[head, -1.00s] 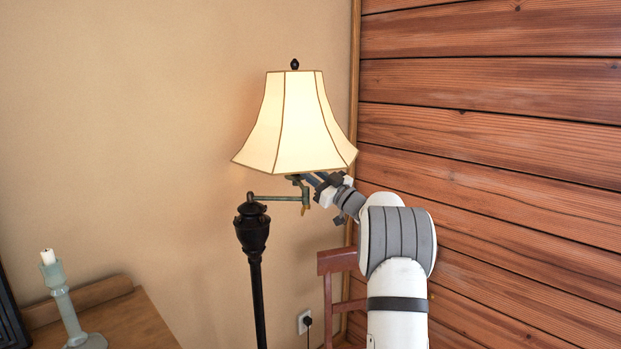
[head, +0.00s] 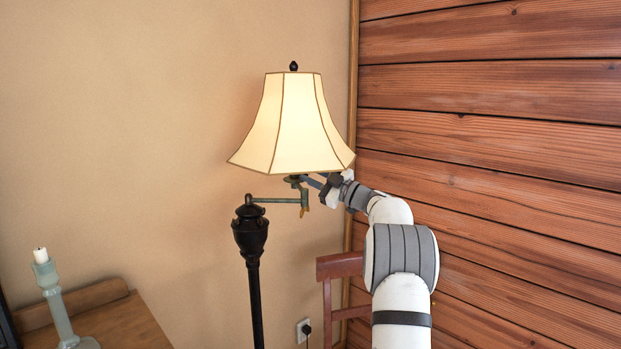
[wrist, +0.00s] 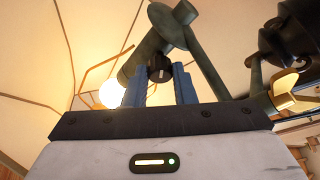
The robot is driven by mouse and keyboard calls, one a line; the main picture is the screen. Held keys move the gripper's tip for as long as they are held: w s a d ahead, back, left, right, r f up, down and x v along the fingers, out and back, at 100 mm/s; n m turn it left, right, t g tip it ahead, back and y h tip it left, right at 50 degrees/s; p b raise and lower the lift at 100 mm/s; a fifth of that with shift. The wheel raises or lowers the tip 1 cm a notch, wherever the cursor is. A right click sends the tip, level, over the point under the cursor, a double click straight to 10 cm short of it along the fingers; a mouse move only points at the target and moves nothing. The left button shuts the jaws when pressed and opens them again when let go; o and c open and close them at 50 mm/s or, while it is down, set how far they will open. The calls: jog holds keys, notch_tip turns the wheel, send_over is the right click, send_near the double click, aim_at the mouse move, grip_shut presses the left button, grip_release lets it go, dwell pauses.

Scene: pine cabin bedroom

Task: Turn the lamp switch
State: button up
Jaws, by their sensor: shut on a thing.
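The floor lamp has a cream shade (head: 293,125), a dark post (head: 250,235) and a greenish swing arm (head: 275,200). In the wrist view, a lit bulb (wrist: 111,94) glows under the shade. The small black switch knob (wrist: 160,67) sits on the lamp socket, between my two blue fingers. My gripper (wrist: 164,82) is shut on this knob. In the head view, my gripper (head: 313,182) reaches in from the right, just under the shade's lower rim. The knob is hidden in that view.
A wood plank wall (head: 480,140) runs close along the right of my arm. A reddish chair (head: 338,265) stands behind the arm. A wooden desk (head: 125,320) with a candle holder (head: 58,305) is at lower left. A wall outlet (head: 304,328) is low behind the lamp.

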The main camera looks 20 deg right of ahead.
jog(key=o, duration=1)
jog(key=b+v, duration=0.1)
jog(key=v, duration=0.6)
jog(key=shift+s+d, duration=0.2)
jog(key=shift+d, duration=0.05)
jog(key=shift+f, duration=0.2)
jog(key=shift+c, duration=0.5)
